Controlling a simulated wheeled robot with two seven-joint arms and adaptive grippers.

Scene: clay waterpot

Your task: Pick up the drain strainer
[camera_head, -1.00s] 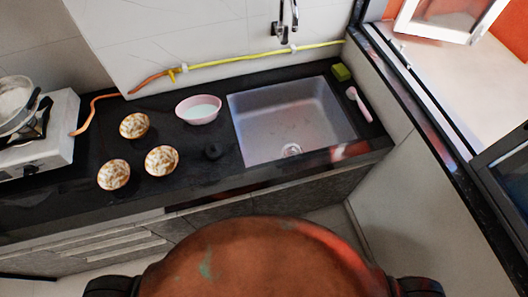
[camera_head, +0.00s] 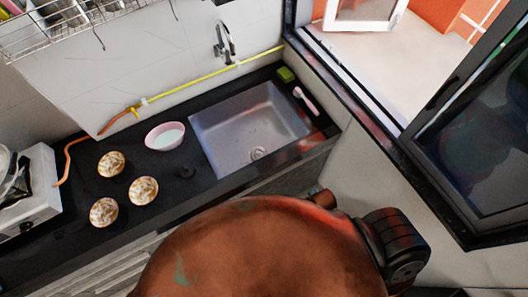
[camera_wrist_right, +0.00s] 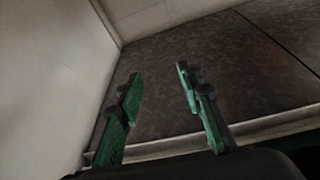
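A small dark round piece (camera_head: 187,172), which may be the drain strainer, lies on the black counter left of the sink. A round metal drain fitting (camera_head: 258,153) shows in the sink (camera_head: 225,130) floor; I cannot tell whether it is a loose strainer. In the right wrist view my right gripper (camera_wrist_right: 160,92) has its green fingers apart with nothing between them. It faces a dark mottled panel (camera_wrist_right: 230,60), away from both round pieces. My left gripper is not in view.
A large brown rounded surface (camera_head: 255,255) hides the near floor. The counter (camera_head: 90,235) holds several patterned bowls (camera_head: 143,190), a pink bowl (camera_head: 165,137), a green sponge (camera_head: 285,75) and a pink brush (camera_head: 305,100). A stove (camera_head: 30,190) stands left; an open window (camera_head: 470,140) is at right.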

